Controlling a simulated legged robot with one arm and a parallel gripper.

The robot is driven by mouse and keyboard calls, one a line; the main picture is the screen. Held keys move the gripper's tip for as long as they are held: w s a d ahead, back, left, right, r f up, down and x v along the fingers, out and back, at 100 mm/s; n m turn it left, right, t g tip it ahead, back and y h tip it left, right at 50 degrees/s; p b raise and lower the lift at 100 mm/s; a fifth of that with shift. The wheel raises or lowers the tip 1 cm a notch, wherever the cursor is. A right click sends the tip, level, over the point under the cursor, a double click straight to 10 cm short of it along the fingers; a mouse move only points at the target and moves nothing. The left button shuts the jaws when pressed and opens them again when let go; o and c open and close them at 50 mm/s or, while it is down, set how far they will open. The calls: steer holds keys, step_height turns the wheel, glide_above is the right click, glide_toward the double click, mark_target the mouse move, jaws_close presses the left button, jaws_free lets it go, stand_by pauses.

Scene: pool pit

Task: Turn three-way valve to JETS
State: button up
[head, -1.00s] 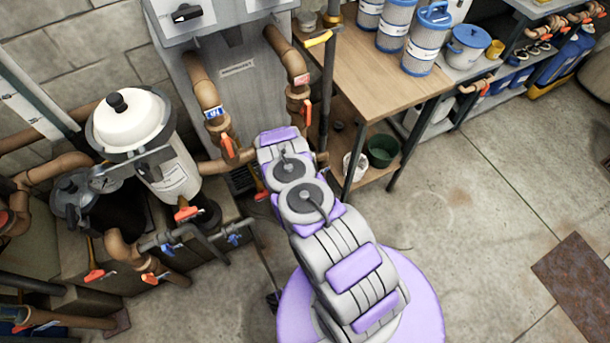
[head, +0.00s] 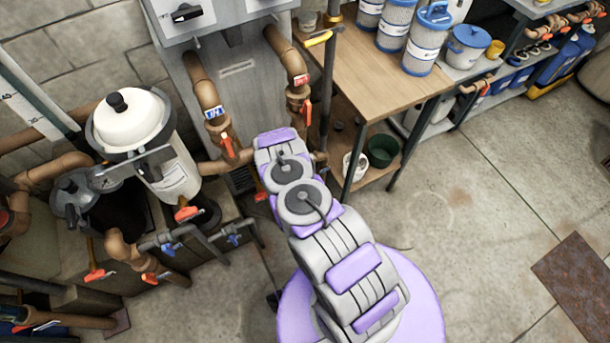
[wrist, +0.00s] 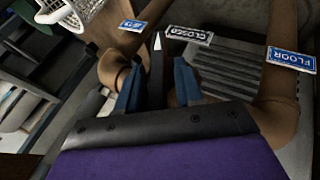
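The three-way valve shows in the wrist view by its dark handle (wrist: 157,68) with a pale pointed tip. The tip points up the picture, between the blue JETS label (wrist: 133,25) and the white CLOSED label (wrist: 190,35). A blue FLOOR label (wrist: 291,60) is on the pipe at right. My gripper (wrist: 158,82) is open, its two blue fingers standing on either side of the handle with narrow gaps showing. The lower handle and valve body are largely hidden by my gripper. In the head view my arm hides the gripper and I cannot make out this valve.
Copper pipes flank my gripper in the wrist view, left (wrist: 113,68) and right (wrist: 278,105). In the head view, a white-lidded tank (head: 130,120) stands left, a heater cabinet (head: 235,75) behind, and a wooden bench (head: 385,95) right.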

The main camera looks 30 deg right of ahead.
steer(key=shift+o, duration=0.4)
steer(key=shift+a, duration=0.1)
steer(key=shift+s+a+r, duration=0.25)
steer(key=shift+r, duration=0.2)
steer(key=p+v, duration=0.4)
steer(key=v, duration=1.2)
steer(key=shift+s+a, duration=0.1)
